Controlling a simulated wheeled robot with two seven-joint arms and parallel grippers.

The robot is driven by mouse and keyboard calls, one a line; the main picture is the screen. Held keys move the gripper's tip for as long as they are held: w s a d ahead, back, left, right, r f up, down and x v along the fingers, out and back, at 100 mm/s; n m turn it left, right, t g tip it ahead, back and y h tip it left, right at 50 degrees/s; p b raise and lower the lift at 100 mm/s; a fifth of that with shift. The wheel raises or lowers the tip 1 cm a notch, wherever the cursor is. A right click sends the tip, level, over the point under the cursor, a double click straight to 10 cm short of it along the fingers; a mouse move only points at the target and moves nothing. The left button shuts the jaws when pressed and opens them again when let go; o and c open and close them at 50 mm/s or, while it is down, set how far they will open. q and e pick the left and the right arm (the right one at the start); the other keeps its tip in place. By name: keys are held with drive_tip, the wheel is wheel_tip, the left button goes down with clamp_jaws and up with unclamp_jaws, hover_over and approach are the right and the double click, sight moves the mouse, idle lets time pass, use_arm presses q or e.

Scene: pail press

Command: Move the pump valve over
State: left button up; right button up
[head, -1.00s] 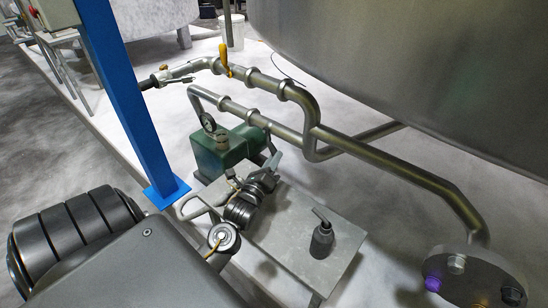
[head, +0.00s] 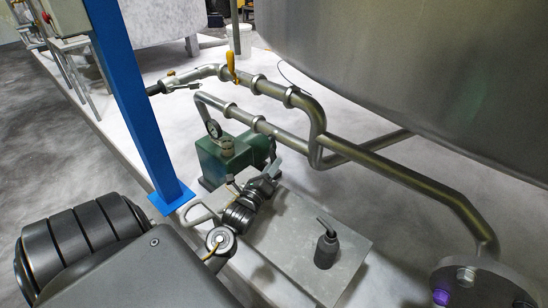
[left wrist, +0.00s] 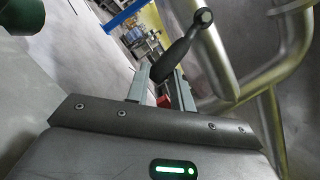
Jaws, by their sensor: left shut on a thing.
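The green pump (head: 230,158) stands on the pale floor left of centre in the head view, with a round gauge on its pipe. A dark lever with a round, ringed end (left wrist: 190,42) shows at the top of the left wrist view. It looks like the pump valve's handle. My left gripper (left wrist: 163,82) is shut on the lever's grip, with one finger on each side. In the head view the left gripper (head: 273,168) is small, beside the pump's right end, and hides most of the valve. My right gripper is not in view.
Steel pipes (head: 400,172) with a yellow-handled valve (head: 231,68) run behind the pump toward a large tank (head: 440,80). A blue post (head: 135,110) stands left of it. A grey plate (head: 300,262) carrying a dark lever fitting (head: 326,246) lies in front.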

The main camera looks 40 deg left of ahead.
use_arm(q)
drive_tip(key=shift+o, duration=0.2)
drive_tip(key=shift+a, duration=1.1)
drive_tip(key=o, duration=0.8)
drive_tip(key=shift+o, duration=0.2)
drive_tip(key=shift+d+f, duration=0.1)
drive_tip(key=v, duration=1.1)
drive_tip(key=shift+b, duration=0.35)
drive_tip(key=shift+w, duration=0.1)
